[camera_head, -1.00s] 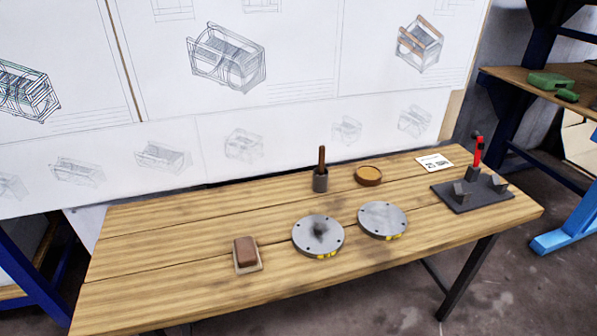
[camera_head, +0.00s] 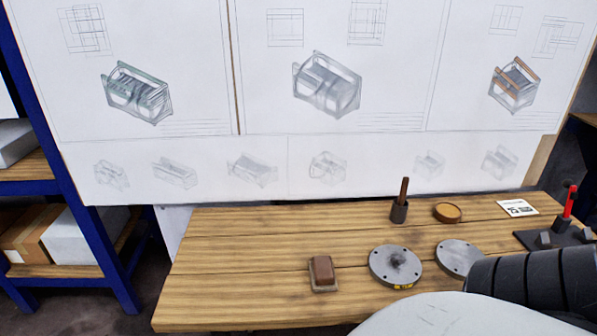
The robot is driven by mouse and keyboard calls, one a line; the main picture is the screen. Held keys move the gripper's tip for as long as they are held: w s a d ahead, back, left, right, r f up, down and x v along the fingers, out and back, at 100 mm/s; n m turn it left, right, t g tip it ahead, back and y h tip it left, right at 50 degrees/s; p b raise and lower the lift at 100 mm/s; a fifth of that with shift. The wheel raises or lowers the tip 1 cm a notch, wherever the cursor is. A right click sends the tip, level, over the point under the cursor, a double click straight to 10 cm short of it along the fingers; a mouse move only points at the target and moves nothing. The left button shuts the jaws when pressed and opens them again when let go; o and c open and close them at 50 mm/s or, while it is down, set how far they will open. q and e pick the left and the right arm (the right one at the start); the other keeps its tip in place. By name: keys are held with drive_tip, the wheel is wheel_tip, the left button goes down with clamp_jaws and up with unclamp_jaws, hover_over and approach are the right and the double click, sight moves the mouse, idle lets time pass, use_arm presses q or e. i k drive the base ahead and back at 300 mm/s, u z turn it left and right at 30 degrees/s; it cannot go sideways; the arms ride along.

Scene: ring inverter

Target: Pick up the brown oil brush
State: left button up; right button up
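A brown stick-like handle, which looks like the oil brush (camera_head: 404,189), stands upright in a small dark cup (camera_head: 399,213) near the back of the wooden table. Its lower end is hidden inside the cup. Neither of my grippers shows. A dark ribbed part and a pale rounded part at the lower right look like my own arm and cover part of the table's right side.
On the wooden table (camera_head: 222,255) are a brown block on a small tray (camera_head: 323,272), two grey flanged discs (camera_head: 391,268) (camera_head: 455,256), a round brown dish (camera_head: 447,212), a white printed card (camera_head: 517,207) and a dark fixture with a red handle (camera_head: 568,203). The table's left part is clear.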

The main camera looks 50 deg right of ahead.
sight(405, 180)
drive_tip(key=u, duration=1.4)
drive_tip(key=k, duration=2.85)
drive_tip(key=z, duration=0.75)
